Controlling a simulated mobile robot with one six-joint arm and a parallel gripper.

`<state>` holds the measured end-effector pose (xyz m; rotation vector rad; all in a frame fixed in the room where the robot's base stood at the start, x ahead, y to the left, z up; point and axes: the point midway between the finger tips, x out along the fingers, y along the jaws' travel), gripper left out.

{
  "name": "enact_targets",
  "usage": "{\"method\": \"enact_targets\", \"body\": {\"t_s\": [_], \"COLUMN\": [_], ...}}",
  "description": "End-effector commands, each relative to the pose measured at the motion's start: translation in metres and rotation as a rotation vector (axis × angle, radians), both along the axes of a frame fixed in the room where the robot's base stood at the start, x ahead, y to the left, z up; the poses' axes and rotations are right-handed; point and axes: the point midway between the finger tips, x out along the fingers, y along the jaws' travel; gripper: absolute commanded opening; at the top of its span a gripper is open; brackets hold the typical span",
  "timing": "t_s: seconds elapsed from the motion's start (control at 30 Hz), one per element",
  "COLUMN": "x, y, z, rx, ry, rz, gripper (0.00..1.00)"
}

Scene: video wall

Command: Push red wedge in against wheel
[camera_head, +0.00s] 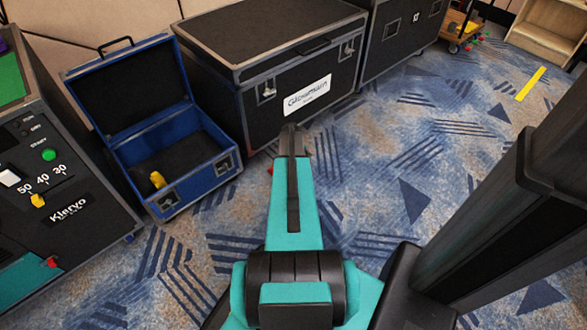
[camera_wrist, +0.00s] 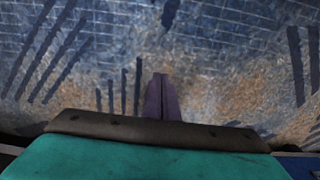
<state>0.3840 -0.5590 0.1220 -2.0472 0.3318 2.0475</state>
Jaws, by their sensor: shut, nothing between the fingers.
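My gripper (camera_wrist: 161,80) shows in the wrist view as two dark fingers pressed together over the carpet, with nothing between them. In the head view my teal arm reaches forward to its dark end, close to the front of a large black case. A small red bit (camera_head: 270,169) shows at the left edge of my arm, near the foot of that case; it may be the red wedge, mostly hidden by the arm. I cannot make out the wheel in either view. No red thing shows in the wrist view.
The black case (camera_head: 210,85) stands along the wall, with another dark case (camera_head: 400,40) to its right. An open blue case (camera_head: 190,185) holds a yellow item (camera_head: 157,180). A control console (camera_head: 75,180) is at left.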

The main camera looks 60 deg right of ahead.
Motion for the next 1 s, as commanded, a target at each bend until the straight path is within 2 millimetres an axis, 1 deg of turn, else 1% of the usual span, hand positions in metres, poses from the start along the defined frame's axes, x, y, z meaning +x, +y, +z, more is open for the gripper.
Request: {"method": "enact_targets", "body": {"t_s": [0.03, 0.43, 0.5, 0.7, 0.83, 1.0], "x": [0.001, 0.001, 0.014, 0.032, 0.038, 0.039], "y": [-0.001, -0.001, -0.006, -0.011, -0.013, -0.013], "z": [-0.011, -0.068, -0.065, -0.064, -0.062, -0.061], "rx": [0.0, 0.0, -0.003, -0.001, -0.001, 0.0], "ry": [0.001, 0.0, -0.001, -0.001, -0.001, -0.001], "rz": [0.0, 0.001, 0.003, 0.001, 0.001, 0.001], "gripper": [0.0, 0.0, 0.0, 0.0, 0.0, 0.0]}}
